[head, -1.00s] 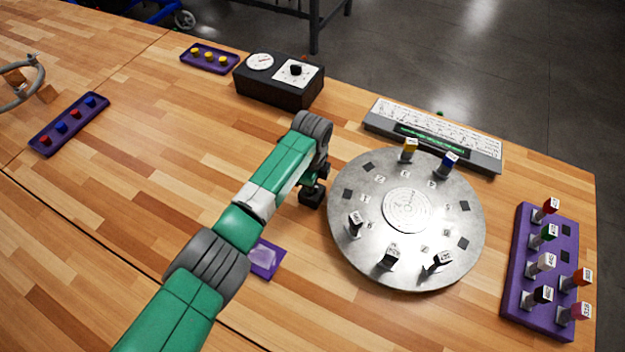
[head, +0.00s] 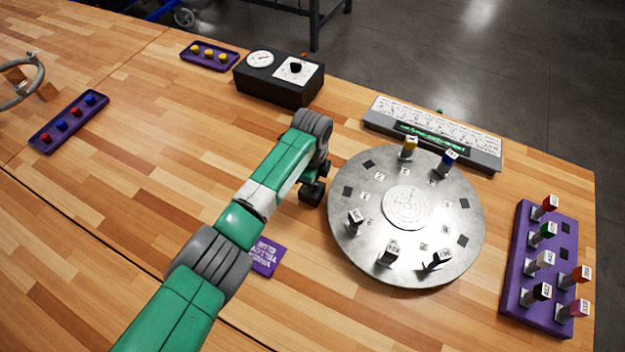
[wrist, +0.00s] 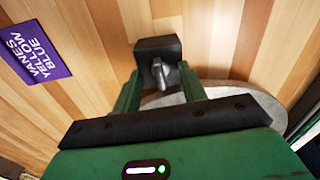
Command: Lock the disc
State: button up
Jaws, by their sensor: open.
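The round silver disc (head: 455,255) lies flat on the table at centre right of the head view, with upright vanes standing around it. Its edge also shows in the wrist view (wrist: 215,88). A dark block (head: 311,193) stands at the disc's left edge. In the wrist view the block (wrist: 155,47) carries a small grey metal lever (wrist: 160,75). My gripper (wrist: 160,82) is open, its two green fingers on either side of the lever. I cannot tell whether they touch it. In the head view my gripper (head: 321,172) is mostly hidden by my wrist.
A purple rack (head: 513,262) with several vanes stands at the right. A display panel (head: 480,157) is behind the disc, and a black dial box (head: 275,90) is at the back. A purple card (head: 266,258) reading "VANES YELLOW BLUE" lies left of the disc.

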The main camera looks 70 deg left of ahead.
jog(key=shift+r+p, duration=2.35)
jog(key=shift+r, duration=0.25)
jog(key=shift+f, duration=0.1)
